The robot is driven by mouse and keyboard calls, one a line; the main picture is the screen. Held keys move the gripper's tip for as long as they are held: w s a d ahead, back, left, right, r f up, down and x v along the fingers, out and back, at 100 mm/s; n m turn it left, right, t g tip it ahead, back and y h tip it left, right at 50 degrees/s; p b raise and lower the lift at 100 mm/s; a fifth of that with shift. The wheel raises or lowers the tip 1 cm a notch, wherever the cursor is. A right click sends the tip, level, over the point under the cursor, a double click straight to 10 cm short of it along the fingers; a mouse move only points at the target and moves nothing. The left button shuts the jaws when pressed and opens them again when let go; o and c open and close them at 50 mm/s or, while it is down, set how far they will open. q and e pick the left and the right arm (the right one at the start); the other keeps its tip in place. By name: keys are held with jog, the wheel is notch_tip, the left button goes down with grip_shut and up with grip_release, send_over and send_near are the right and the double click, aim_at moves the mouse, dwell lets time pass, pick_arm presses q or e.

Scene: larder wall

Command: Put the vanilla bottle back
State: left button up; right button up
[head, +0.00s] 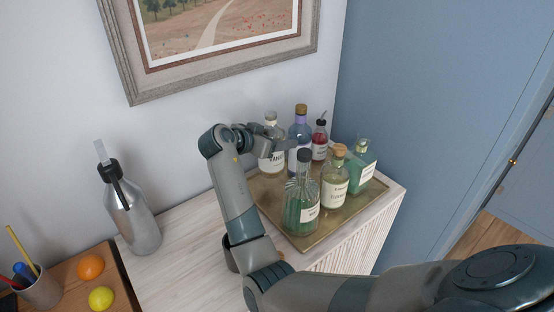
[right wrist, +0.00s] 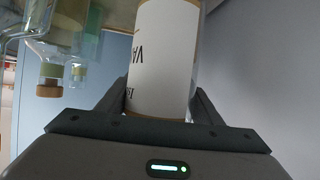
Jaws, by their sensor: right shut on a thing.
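The vanilla bottle (head: 271,162) is clear glass with a white label, part of its name readable, at the back left of the brass tray (head: 262,205). My right gripper (head: 280,147) is shut on it, reaching in from the left side. In the right wrist view the bottle's label (right wrist: 163,60) appears upside down between the two fingers (right wrist: 161,98). The bottle looks upright. I cannot tell whether its base touches the tray. My left gripper is not in view.
The tray also holds a purple-labelled bottle (head: 300,128), a dark red bottle (head: 320,142), a ribbed green bottle (head: 300,210), a corked bottle (head: 335,182) and a green bottle (head: 361,165). A steel bottle (head: 132,215) stands left. A wall rises behind.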

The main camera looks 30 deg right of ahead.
aim_at(278, 153)
jog(key=shift+f+p, duration=0.3)
jog(key=shift+f, duration=1.05)
jog(key=shift+f, duration=0.1)
notch_tip(278, 153, down, 2)
jog(key=shift+f+p, duration=0.25)
jog(key=shift+p, duration=0.4)
jog(key=shift+f, duration=0.5)
jog(key=shift+f, duration=0.15)
jog(key=o, duration=1.7)
